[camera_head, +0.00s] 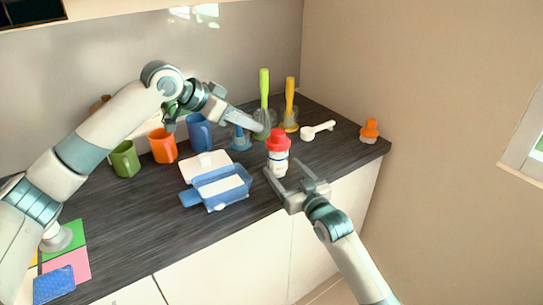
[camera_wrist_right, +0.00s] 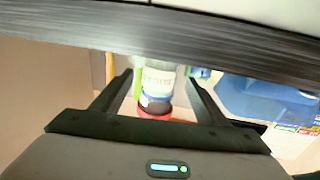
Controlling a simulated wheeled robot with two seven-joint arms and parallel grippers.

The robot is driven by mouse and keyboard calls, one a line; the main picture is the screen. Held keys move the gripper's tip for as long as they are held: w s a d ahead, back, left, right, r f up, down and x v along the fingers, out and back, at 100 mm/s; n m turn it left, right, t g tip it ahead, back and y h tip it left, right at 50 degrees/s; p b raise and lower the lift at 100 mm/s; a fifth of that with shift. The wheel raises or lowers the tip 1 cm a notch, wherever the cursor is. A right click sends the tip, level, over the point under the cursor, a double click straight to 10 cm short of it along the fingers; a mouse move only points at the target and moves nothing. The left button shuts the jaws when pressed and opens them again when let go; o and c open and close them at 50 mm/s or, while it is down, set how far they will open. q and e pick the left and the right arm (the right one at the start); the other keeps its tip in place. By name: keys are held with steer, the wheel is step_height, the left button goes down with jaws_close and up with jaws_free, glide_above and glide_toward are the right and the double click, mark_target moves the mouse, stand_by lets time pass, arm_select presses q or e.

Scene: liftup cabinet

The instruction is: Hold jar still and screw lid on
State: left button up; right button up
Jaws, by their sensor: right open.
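A white jar (camera_head: 278,161) with a blue band stands upright near the counter's front edge. A red lid (camera_head: 278,139) sits on top of it; I cannot tell whether it is threaded on. My right gripper (camera_head: 285,168) is open at the front of the jar. In the right wrist view the jar (camera_wrist_right: 158,82) shows between the spread fingers (camera_wrist_right: 160,88), with the red lid (camera_wrist_right: 155,112) lower in that picture. My left gripper (camera_head: 259,127) reaches from the upper left, its tip just left of the lid. Its fingers overlap in this view.
A blue container (camera_head: 222,187) stands left of the jar. Behind are a green utensil (camera_head: 264,90), a yellow utensil (camera_head: 290,95) and a blue mug (camera_head: 198,132).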

steer(key=x, duration=0.9)
steer(key=shift+c, duration=0.3)
jaws_close()
arm_select(q)
steer(key=o, duration=0.4)
steer(key=w+d+r+n+g+y, duration=0.1)
steer(key=d+y, duration=0.1)
steer(key=d+r+n+g+y, duration=0.1)
steer(key=d+y, duration=0.1)
steer(key=w+d+r+n+g+y, duration=0.1)
steer(key=n+y, duration=0.1)
steer(key=shift+w+d+y, duration=0.3)
steer(key=shift+d, duration=0.1)
